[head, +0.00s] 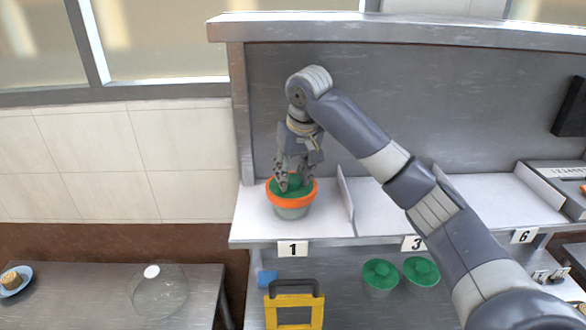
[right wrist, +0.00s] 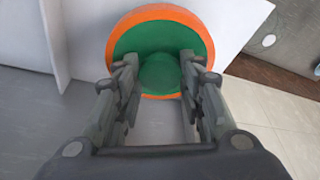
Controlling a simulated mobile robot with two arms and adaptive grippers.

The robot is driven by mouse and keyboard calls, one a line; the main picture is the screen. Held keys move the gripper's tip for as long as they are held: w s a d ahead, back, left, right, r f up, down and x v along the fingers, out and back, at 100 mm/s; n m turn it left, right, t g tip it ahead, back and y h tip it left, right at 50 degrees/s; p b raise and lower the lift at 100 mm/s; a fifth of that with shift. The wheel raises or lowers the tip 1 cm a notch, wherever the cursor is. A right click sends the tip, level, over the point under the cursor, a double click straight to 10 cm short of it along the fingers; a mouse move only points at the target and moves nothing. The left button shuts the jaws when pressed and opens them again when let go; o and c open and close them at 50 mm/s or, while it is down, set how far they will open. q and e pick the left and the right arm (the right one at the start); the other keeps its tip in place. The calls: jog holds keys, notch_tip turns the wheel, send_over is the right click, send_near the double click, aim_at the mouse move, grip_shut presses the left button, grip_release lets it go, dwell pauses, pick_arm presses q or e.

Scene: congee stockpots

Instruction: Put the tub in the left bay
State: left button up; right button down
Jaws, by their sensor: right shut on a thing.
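The tub (head: 291,209) is grey with an orange rim and a green lid with a knob. It stands upright on, or very close above, the white shelf in the bay marked 1, at the left end. My right gripper (head: 292,180) reaches down from above and is shut on the lid's knob. In the right wrist view the fingers (right wrist: 160,75) flank the green knob, with the tub's orange rim (right wrist: 112,50) around the lid. My left gripper is not in view.
A white divider (head: 345,200) stands right of the tub. Labels 3 (head: 415,243) and 6 (head: 524,236) mark further bays. A glass dome (head: 160,292) stands on the left counter.

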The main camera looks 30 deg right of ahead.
jog(key=shift+a, duration=0.15)
jog(key=c, duration=1)
grip_release()
jog(key=shift+f, duration=0.1)
jog(key=shift+c, duration=0.2)
jog(key=shift+r+b, duration=0.3)
jog(key=shift+r, duration=0.1)
jog(key=b+v, duration=0.1)
jog(key=v, duration=1)
jog(key=shift+s+r, duration=0.2)
jog(key=shift+r, duration=0.05)
